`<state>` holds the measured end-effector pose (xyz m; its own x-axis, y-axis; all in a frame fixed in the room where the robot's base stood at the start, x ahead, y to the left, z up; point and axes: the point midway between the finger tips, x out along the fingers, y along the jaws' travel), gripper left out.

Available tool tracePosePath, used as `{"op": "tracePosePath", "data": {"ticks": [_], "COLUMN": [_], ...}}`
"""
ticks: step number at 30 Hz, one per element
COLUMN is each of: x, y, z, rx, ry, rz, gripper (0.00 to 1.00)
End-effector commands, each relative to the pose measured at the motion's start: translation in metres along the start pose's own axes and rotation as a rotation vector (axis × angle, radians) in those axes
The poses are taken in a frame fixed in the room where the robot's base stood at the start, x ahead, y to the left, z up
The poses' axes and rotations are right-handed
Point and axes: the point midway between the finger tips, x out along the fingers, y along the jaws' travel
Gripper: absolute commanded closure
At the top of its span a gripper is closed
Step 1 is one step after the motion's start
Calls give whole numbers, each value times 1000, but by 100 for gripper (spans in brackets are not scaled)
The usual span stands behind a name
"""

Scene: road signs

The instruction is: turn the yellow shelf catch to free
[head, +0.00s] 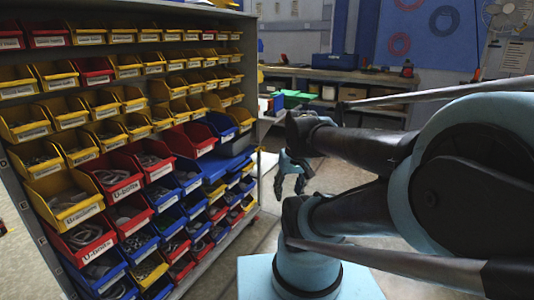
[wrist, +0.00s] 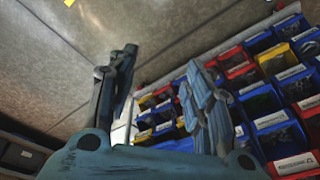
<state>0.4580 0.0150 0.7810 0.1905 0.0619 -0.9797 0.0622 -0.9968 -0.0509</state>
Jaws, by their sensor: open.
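I cannot make out a shelf catch for certain in either view. A small yellow patch (wrist: 69,3) shows at the top edge of the wrist view, over the grey floor, but it is too cut off to tell what it is.
The shelf holds rows of yellow, red and blue bins (head: 120,172) with labels; bins (wrist: 262,98) also fill the right of the wrist view. A workbench (head: 340,77) with a blue box (head: 335,61) stands at the back. The floor (wrist: 75,45) beside the shelf looks clear.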

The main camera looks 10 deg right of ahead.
Motion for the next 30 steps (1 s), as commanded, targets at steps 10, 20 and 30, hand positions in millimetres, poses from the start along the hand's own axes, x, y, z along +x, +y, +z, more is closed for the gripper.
{"op": "tracePosePath", "data": {"ticks": [10, 20, 30], "x": [-25, -31, -20], "y": [-22, -31, -23], "z": [-91, -186, -285], "rx": [-91, -182, -273], "ry": [35, 107, 219], "rz": [-170, -324, -466], "gripper": [53, 53, 53]}}
